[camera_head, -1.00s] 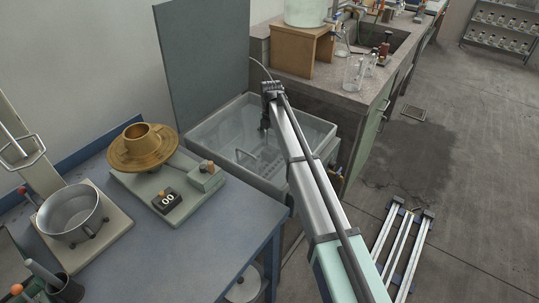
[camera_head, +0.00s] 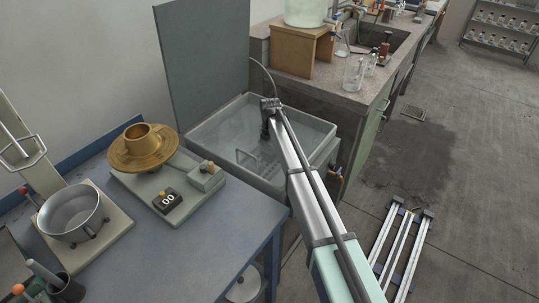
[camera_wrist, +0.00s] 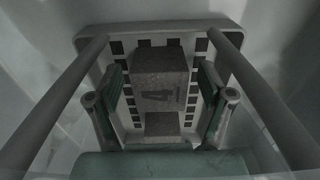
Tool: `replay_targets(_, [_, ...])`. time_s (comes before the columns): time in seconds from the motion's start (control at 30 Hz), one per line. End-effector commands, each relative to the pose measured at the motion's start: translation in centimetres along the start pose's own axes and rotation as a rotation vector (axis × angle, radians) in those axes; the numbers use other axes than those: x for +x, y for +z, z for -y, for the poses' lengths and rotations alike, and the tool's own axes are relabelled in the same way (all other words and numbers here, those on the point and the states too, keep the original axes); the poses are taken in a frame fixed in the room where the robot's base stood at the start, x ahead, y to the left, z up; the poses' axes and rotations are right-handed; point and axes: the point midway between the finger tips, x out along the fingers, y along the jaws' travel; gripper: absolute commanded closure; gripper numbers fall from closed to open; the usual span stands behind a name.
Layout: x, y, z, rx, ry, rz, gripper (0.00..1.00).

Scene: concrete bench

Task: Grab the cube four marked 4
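The cube four (camera_wrist: 160,92), a grey concrete block with a dark 4 on its face, shows in the middle of the wrist view. It sits on a pale slotted rack (camera_wrist: 228,30) inside the tank. My gripper (camera_wrist: 160,98) is open, with one green-grey finger on each side of the cube and a visible gap at both sides. In the head view my gripper (camera_head: 265,134) reaches down into the open tank (camera_head: 215,120). The cube cannot be made out in the head view.
Another grey block (camera_wrist: 161,124) lies nearer in the wrist view. The tank's raised lid (camera_head: 203,60) stands behind it. A stone counter (camera_head: 345,85) adjoins the tank.

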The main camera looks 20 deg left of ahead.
Motion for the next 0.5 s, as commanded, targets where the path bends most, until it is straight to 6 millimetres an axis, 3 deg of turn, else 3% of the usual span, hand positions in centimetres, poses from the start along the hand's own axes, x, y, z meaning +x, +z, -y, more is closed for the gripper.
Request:
replay_targets(0.03, [-0.01,0.00,0.00,0.000,0.000,0.000,0.38])
replay_targets(0.2, [-0.01,0.00,0.01,0.000,0.000,0.000,0.96])
replay_targets(0.5, [-0.08,0.01,-0.01,0.000,0.000,0.000,0.96])
